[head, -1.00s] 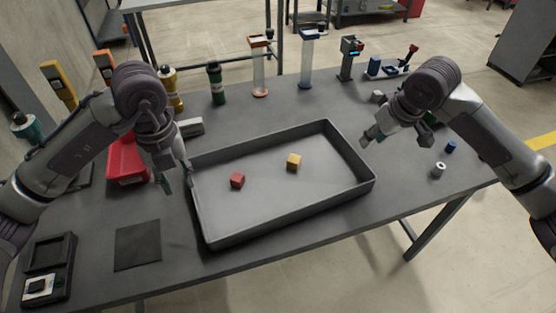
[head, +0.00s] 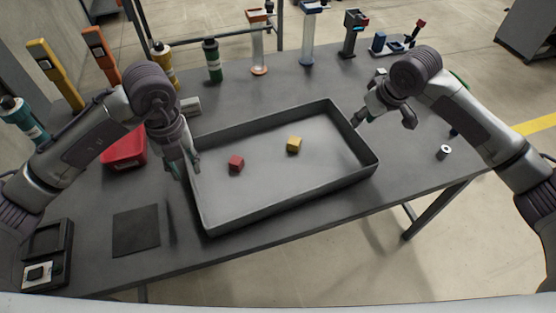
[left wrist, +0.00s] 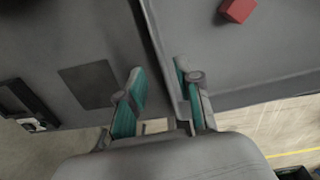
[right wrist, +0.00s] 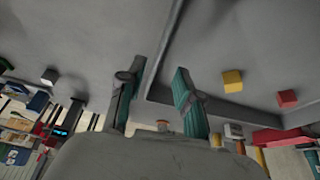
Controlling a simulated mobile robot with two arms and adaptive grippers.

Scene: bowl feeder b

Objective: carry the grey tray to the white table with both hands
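The grey tray (head: 225,222) lies on the dark grey table. A red cube (head: 236,163) and a yellow cube (head: 294,144) sit inside it. My left gripper (head: 187,168) is at the tray's left wall. In the left wrist view its fingers (left wrist: 160,88) are apart, one on each side of the wall. My right gripper (head: 382,118) is at the tray's right wall. In the right wrist view its fingers (right wrist: 156,90) are apart, with the wall between and beyond them. Whether any finger touches the tray cannot be told. I see no white table.
The dark grey table (head: 300,225) has bare room in front of the tray. A red bin (head: 123,150) and a black mat (head: 136,230) are at left. Bottles and a clear column (head: 307,40) stand behind.

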